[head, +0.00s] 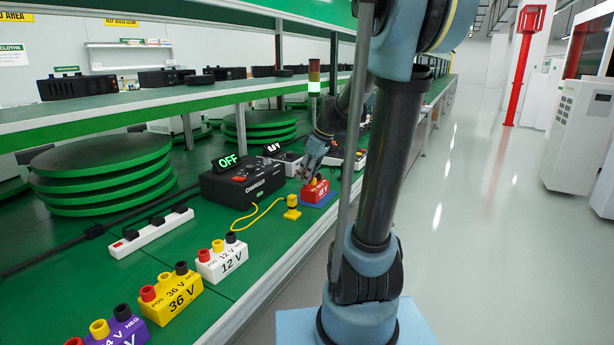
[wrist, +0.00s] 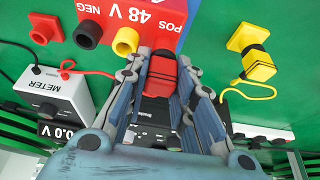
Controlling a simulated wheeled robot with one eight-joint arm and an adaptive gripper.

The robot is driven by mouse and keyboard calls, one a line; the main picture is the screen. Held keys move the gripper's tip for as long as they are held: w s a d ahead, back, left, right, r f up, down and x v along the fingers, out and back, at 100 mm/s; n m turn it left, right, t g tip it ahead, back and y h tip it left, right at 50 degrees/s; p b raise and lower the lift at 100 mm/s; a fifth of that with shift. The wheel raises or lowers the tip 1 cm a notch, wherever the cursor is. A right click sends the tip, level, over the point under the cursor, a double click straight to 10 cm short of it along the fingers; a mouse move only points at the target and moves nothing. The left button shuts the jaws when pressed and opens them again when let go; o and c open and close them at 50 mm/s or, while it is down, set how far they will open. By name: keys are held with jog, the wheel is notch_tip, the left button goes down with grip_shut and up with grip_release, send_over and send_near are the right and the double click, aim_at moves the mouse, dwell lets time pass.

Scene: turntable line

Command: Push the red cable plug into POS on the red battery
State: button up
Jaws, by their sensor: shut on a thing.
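The red battery (wrist: 150,9), marked 48 V with NEG and POS, is at the top of the wrist view. Its black socket (wrist: 88,34) and yellow socket (wrist: 125,41) show; a socket on the POS side is hidden behind the plug. My gripper (wrist: 163,78) is shut on the red cable plug (wrist: 160,77), at the POS end of the battery. I cannot tell whether the plug is in the socket or only close to it. In the head view my gripper (head: 312,165) is over the red battery (head: 318,192), with the plug not clearly visible.
A yellow plug (wrist: 258,64) sits on a yellow holder right of the battery, its cable curling nearby. A white meter (wrist: 62,95) stands left. The black charger (head: 240,182) shows OFF. White (head: 222,262) and yellow (head: 172,302) batteries stand nearer on the green bench.

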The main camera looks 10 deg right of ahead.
dwell(0.4)
jog(key=o, duration=1)
jog(key=shift+r, duration=3.7)
jog(key=shift+s, duration=0.1)
